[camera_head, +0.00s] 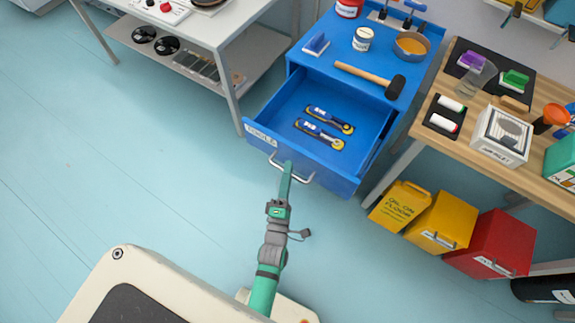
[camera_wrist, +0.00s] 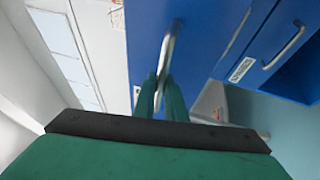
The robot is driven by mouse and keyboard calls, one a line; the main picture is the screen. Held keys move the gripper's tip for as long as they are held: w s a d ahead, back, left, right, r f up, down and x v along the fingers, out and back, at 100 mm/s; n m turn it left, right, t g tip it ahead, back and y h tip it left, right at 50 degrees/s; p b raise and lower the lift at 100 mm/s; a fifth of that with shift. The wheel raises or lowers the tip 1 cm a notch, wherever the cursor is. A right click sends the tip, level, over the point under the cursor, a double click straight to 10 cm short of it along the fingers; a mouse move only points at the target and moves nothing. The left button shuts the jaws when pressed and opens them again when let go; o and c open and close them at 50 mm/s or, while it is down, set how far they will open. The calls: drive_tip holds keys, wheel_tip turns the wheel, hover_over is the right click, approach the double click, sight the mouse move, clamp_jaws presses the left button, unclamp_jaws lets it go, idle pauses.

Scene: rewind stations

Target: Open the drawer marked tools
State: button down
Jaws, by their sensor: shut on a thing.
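The blue drawer (camera_head: 300,140) in the blue cabinet (camera_head: 375,95) is pulled out, and its inside shows. A white label (camera_head: 260,134) sits on the left of its front; its lettering is too small to read surely. Two blue and yellow tools (camera_head: 323,126) lie in the drawer. My gripper (camera_head: 287,167) is shut on the drawer's metal bar handle (camera_head: 302,179). In the wrist view the green fingers (camera_wrist: 161,92) close around the handle (camera_wrist: 172,45), against the blue front.
A grey metal table (camera_head: 210,25) is at left, a wooden table (camera_head: 460,130) at right. Yellow (camera_head: 444,222) and red bins (camera_head: 492,244) stand below it. The floor at left is clear.

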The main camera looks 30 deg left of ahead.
idle(0.3)
drive_tip(key=c, duration=1.8)
unclamp_jaws()
drive_tip(key=shift+s+d, duration=0.1)
drive_tip(key=v, duration=1)
drive_tip(key=shift+s+d+f, duration=0.1)
drive_tip(key=shift+s+f, duration=0.05)
drive_tip(key=shift+s, duration=0.15)
drive_tip(key=s+d+r+m+g+h, duration=0.1)
drive_tip(key=s+d+r+m+h, duration=0.1)
drive_tip(key=m, duration=0.5)
drive_tip(key=s+d+r+m+g+h, duration=0.1)
drive_tip(key=s+d+r+m, duration=0.3)
drive_tip(key=s+d+m, duration=0.2)
drive_tip(key=s+d+r+m+g+h, duration=0.1)
drive_tip(key=s+d+r+m+h, duration=0.1)
drive_tip(key=d+m, duration=0.4)
drive_tip(key=shift+s+r+m+g+h, duration=0.2)
drive_tip(key=shift+s+r+m, duration=0.15)
drive_tip(key=shift+s+m, duration=0.35)
drive_tip(key=shift+s+r+m+g+h, duration=0.15)
drive_tip(key=shift+s+r+m, duration=0.3)
drive_tip(key=shift+m, duration=0.45)
